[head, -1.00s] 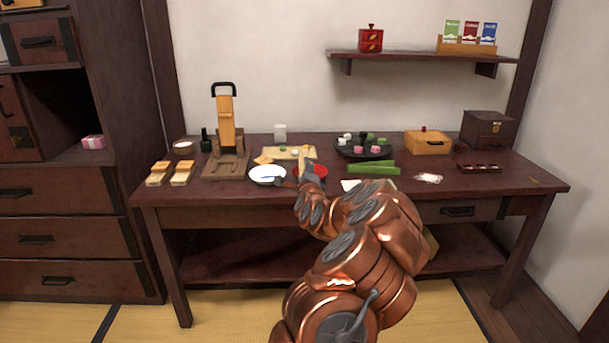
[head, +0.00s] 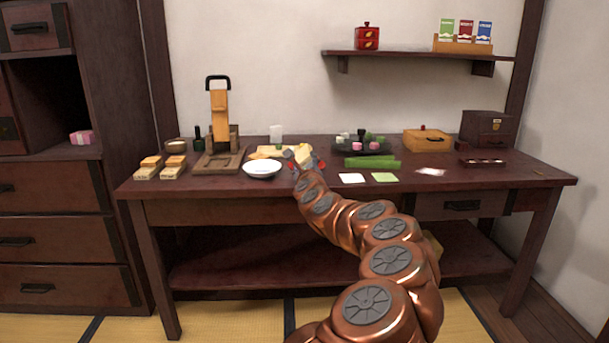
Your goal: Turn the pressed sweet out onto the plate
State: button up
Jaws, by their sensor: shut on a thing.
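My gripper (head: 304,160) is over the front middle of the table, shut on a pale wooden-looking piece (head: 302,152), which may be the mould. The fingers are small and partly hidden by my wrist. A white plate (head: 262,169) stands just left of the gripper and looks empty.
A wooden press (head: 219,122) stands left of the plate. A pale board (head: 268,152) lies behind it. A dark tray of sweets (head: 364,147), green strips (head: 373,162), a white sheet (head: 352,178) and a green sheet (head: 384,177) are right of the gripper. The shelf (head: 420,55) is above.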

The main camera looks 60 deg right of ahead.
jog(key=m+b, duration=0.1)
jog(key=b, duration=0.1)
jog(key=m+b, duration=0.2)
jog(key=f+m+b, duration=0.1)
jog(key=b, duration=0.1)
jog(key=shift+s+d+m, duration=0.2)
jog(key=shift+s+m, duration=0.05)
jog(key=shift+m, duration=0.05)
jog(key=shift+s+d+r+m+h+b, duration=0.1)
jog(key=shift+m+h+b, duration=0.05)
jog(key=shift+m+b, duration=0.3)
jog(key=shift+s+r+m+h+b, duration=0.15)
jog(key=shift+m+b, duration=0.2)
jog(key=shift+m, duration=0.2)
jog(key=shift+w, duration=0.1)
notch_tip(320, 180, up, 6)
jog(key=p, duration=0.4)
jog(key=shift+p, duration=0.3)
jog(key=shift+w, duration=0.1)
